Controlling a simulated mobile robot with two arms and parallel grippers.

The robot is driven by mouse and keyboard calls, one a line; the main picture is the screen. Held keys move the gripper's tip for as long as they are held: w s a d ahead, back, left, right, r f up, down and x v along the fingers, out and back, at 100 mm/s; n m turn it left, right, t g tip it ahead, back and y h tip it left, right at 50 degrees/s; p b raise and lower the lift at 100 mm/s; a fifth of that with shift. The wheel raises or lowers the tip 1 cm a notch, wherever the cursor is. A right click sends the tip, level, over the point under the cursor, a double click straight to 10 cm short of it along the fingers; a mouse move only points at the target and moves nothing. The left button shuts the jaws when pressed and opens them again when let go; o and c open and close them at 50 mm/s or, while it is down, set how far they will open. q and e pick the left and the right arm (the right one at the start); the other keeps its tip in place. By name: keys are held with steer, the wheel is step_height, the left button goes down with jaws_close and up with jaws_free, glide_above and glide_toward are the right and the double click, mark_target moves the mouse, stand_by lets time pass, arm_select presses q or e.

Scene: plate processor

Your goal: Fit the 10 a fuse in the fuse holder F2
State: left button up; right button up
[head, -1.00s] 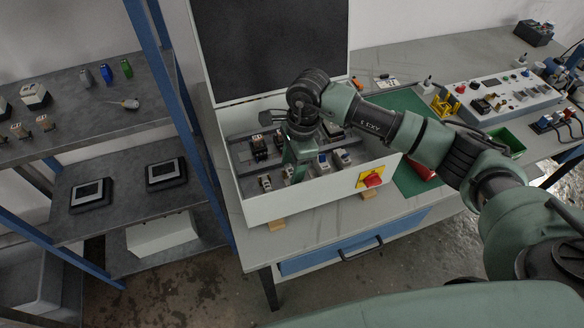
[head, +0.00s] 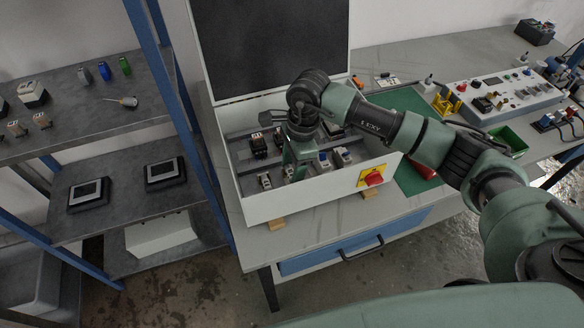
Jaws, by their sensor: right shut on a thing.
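My right gripper (head: 298,172) reaches down into the open white cabinet (head: 300,205). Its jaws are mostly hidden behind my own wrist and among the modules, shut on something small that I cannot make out. The 10 A fuse cannot be told apart in this view. Several small holder-like modules sit inside the cabinet: a dark one (head: 258,146) at the back left, a light one (head: 265,181) at the front left, and a white and blue one (head: 342,157) to the right of the gripper. No label is readable, so I cannot tell which is F2. My left gripper is not in view.
The cabinet's dark-faced lid (head: 270,45) stands open behind. A red and yellow rotary switch (head: 371,178) is on its front wall. A blue-framed shelf (head: 100,110) stands left. A green mat (head: 405,100), a green bin (head: 508,141) and a control panel (head: 505,97) lie right.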

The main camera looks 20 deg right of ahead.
steer(key=shift+f, duration=0.25)
steer(key=shift+s, duration=0.1)
steer(key=o, duration=1.4)
steer(key=shift+o, duration=0.2)
steer(key=shift+f, duration=0.2)
steer(key=shift+s, duration=0.1)
steer(key=shift+b, duration=0.3)
